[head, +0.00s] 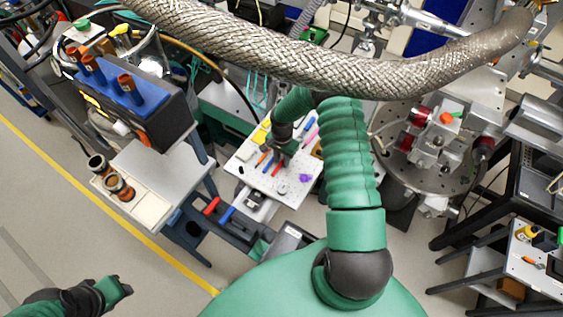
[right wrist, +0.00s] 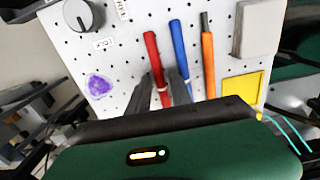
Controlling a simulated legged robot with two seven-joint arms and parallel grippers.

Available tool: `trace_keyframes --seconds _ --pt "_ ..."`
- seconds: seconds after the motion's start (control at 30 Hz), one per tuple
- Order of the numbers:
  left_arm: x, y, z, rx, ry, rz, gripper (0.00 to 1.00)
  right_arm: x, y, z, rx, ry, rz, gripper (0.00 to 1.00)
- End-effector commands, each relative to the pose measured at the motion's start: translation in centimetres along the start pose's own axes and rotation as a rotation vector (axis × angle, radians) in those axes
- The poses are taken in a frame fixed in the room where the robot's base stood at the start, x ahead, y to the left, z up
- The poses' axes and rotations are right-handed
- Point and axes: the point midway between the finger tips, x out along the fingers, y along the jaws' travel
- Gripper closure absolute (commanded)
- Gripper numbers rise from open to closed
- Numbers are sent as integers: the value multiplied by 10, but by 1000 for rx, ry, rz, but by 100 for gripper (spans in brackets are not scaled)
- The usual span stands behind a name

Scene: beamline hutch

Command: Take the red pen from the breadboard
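The red pen (right wrist: 153,55) lies on the white perforated breadboard (right wrist: 122,50) in the right wrist view, left of a blue pen (right wrist: 179,45) and an orange pen (right wrist: 208,60). My right gripper (right wrist: 162,80) is over the pen's near end, one dark finger on each side, with a gap between them. I cannot tell whether the fingers touch the pen. In the head view the red pen (head: 277,170) shows just below my right gripper (head: 279,157) on the breadboard (head: 250,178). My left gripper (head: 122,285) is at the lower left, far from the board; its fingers are unclear.
A thick braided hose (head: 330,62) crosses above. A grey cart (head: 165,165) stands left of the board.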

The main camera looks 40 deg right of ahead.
Motion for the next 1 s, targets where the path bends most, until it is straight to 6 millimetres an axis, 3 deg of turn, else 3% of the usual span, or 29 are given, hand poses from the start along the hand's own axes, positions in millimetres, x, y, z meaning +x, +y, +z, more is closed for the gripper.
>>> trace_keyframes --seconds 0.07,0.27,0.77,1.0 --pt "0 0 0 0 0 0 64 1 0 0 0 -1 0 76" --pt "0 0 0 0 0 0 64 0 1 0 0 -1 0 100" --pt "3 0 1 0 0 0 64 -7 0 0 -1 0 0 100" --pt "14 0 3 0 0 0 64 -55 0 -1 -1 5 -3 100"
